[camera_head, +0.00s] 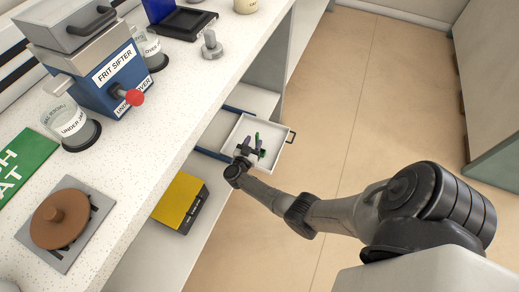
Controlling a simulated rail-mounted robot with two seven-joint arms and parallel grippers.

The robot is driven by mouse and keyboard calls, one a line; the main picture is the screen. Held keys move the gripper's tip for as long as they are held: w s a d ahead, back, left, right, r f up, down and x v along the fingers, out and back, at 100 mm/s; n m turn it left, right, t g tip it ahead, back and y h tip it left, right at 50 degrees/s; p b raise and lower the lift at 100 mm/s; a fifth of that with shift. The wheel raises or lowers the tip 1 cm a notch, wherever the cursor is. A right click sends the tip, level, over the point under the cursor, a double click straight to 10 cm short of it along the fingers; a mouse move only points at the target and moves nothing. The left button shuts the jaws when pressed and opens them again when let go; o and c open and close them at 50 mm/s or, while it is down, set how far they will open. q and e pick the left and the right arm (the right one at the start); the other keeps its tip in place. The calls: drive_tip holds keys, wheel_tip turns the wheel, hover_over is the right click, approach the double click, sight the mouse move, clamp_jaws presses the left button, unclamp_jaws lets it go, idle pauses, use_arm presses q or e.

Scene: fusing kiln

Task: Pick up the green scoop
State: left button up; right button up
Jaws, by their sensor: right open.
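A small green item (257,138), which looks like the green scoop, stands out in the white pulled-out drawer (279,156) below the counter. A purple item (248,140) is close to its left. My right gripper (249,151) reaches over the drawer, with its open jaws at the near side of these items. It partly hides them, and I cannot tell whether it touches the green one. My left gripper is not in view.
A yellow box (180,200) sits on the lower shelf. The counter holds a frit sifter (90,70), glass jars and a brown lid (60,218). The floor to the right is clear.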

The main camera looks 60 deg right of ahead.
sight(256, 137)
drive_tip(key=shift+w+d, duration=0.1)
drive_tip(key=shift+d, duration=0.45)
drive_tip(key=shift+w+d+f+b, duration=0.1)
drive_tip(key=shift+d+f+b, duration=0.1)
drive_tip(key=shift+d+b, duration=0.25)
drive_tip(key=d+b, duration=0.1)
drive_tip(key=d, duration=0.1)
drive_tip(key=d+b, duration=0.1)
drive_tip(key=shift+w+d+f+b, duration=0.1)
drive_tip(key=shift+w+d+b, duration=0.2)
drive_tip(key=shift+d+b, duration=0.1)
drive_tip(key=shift+d, duration=0.35)
drive_tip(key=shift+a, duration=0.15)
drive_tip(key=shift+c, duration=0.3)
clamp_jaws()
